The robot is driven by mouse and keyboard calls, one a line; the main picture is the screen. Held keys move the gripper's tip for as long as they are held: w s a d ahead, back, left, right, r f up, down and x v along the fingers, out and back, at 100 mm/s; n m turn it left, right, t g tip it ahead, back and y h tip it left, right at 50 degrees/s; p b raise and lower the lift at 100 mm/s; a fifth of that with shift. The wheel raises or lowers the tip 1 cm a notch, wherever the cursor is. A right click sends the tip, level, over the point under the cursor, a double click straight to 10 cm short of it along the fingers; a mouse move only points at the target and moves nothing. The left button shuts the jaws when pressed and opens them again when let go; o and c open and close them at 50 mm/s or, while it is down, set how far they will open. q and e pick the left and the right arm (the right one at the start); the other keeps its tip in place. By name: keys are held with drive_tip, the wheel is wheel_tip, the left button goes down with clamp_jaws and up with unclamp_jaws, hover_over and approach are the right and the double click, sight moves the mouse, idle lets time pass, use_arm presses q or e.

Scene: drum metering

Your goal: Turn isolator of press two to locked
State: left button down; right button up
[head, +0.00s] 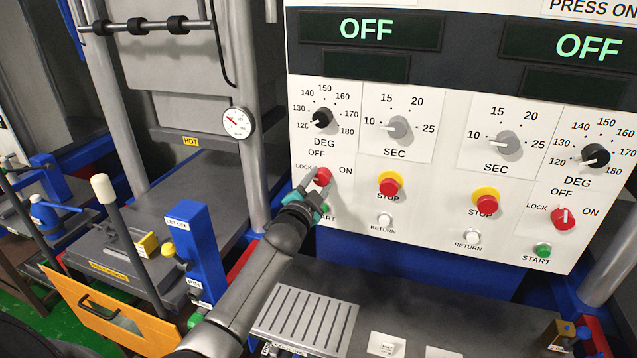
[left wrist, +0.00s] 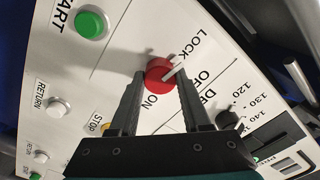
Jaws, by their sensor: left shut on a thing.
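The red isolator knob (head: 322,176) is on the left half of the white panel, with LOCK, OFF and ON printed around it. My left gripper (head: 313,189) reaches it from below and is shut on it. In the left wrist view the red knob (left wrist: 159,73) sits between the two fingertips of the gripper (left wrist: 160,78). Its white pointer points roughly between LOCK and OFF there; the fingers partly cover the knob in the head view. No press name shows above this half. My right gripper is not in view.
A second red isolator (head: 564,218) on the right half points to OFF. The yellow-ringed stop button (head: 389,184), white return button (head: 385,220) and green start button (left wrist: 91,25) are close by. A blue post (head: 190,250) stands left of my arm.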

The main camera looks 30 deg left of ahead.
use_arm(q)
drive_tip(key=shift+c, duration=1.8)
unclamp_jaws()
drive_tip(key=v, duration=1.5)
drive_tip(key=shift+s, duration=0.15)
